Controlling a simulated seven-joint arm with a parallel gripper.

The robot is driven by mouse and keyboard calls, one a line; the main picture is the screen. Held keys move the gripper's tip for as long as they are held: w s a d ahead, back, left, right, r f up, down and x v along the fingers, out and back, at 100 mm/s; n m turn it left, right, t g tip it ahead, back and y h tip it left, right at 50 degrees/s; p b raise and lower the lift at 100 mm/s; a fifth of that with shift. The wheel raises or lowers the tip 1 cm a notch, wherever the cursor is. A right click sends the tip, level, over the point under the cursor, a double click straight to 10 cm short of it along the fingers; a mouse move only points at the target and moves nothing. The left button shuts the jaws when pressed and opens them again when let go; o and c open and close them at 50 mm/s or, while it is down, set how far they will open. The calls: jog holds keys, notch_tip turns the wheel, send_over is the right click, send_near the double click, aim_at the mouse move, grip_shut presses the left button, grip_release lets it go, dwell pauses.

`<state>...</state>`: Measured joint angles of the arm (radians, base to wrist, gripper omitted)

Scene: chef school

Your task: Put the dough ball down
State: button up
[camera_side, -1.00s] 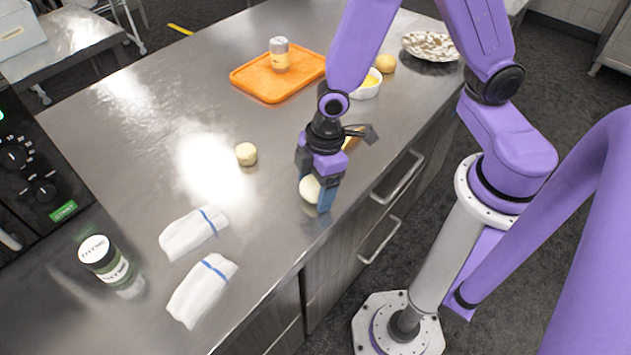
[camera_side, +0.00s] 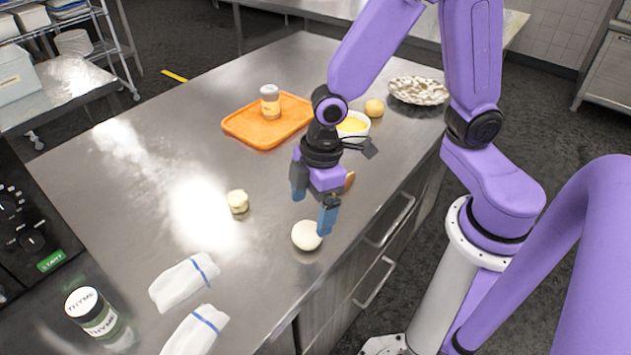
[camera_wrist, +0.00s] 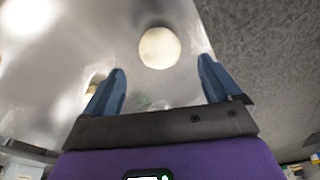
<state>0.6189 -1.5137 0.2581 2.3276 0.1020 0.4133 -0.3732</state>
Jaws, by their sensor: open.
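The dough ball (camera_side: 307,236) is pale, round and slightly flattened. It rests on the steel counter (camera_side: 130,200) close to the front edge. In the wrist view the dough ball (camera_wrist: 159,48) lies beyond my fingertips, between their lines, with bare counter around it. My gripper (camera_side: 314,205) is open and empty, above the dough ball and apart from it. Its two blue fingers are spread wide in the wrist view (camera_wrist: 163,82).
Two folded white cloths (camera_side: 184,282) and a thyme jar (camera_side: 91,313) are at the near left. An orange board (camera_side: 250,133) with a shaker (camera_side: 270,101), a white bowl (camera_side: 354,124), a round yellowish ball (camera_side: 374,108) and a patterned plate (camera_side: 418,90) stand farther back. The counter's middle is clear.

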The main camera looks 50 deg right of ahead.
notch_tip(320, 180, up, 5)
jog(key=s+d+r+h, duration=0.1)
jog(key=s+d+r, duration=0.2)
jog(key=s+d, duration=0.7)
jog(key=shift+s+d+r+m+g, duration=0.15)
jog(key=shift+s+r+m+g, duration=0.2)
jog(key=shift+s, duration=0.8)
